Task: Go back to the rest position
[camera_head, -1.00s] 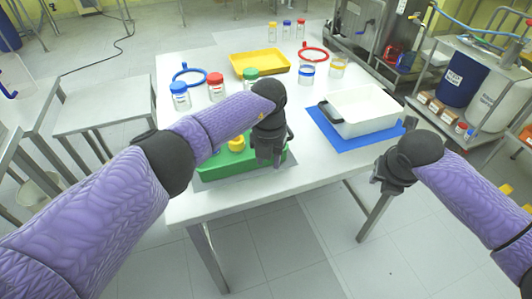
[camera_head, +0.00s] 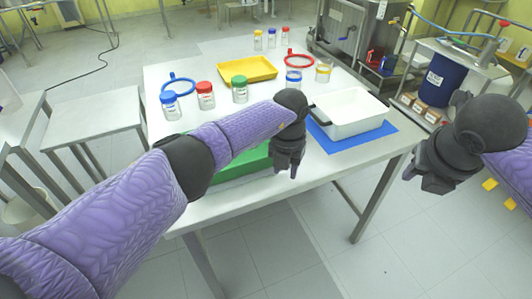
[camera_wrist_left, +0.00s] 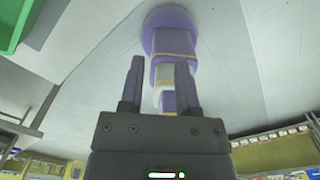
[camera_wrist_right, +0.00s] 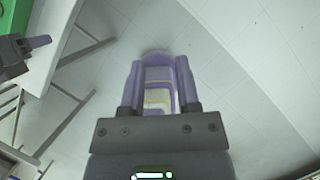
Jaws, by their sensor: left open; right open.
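My left gripper (camera_head: 289,165) is open and empty. My right gripper (camera_head: 425,175) is off the table's right front side, over the floor. In the right wrist view its fingers (camera_wrist_right: 160,85) are apart and empty. The white table (camera_head: 225,125) lies between and behind the arms.
Jars with blue (camera_head: 170,105), red (camera_head: 205,95) and green (camera_head: 239,89) lids stand on the table. A yellow tray (camera_head: 247,70) lies behind. A white bin (camera_head: 350,117) sits on a blue mat (camera_head: 385,139). A trolley with a blue drum (camera_head: 443,80) stands right.

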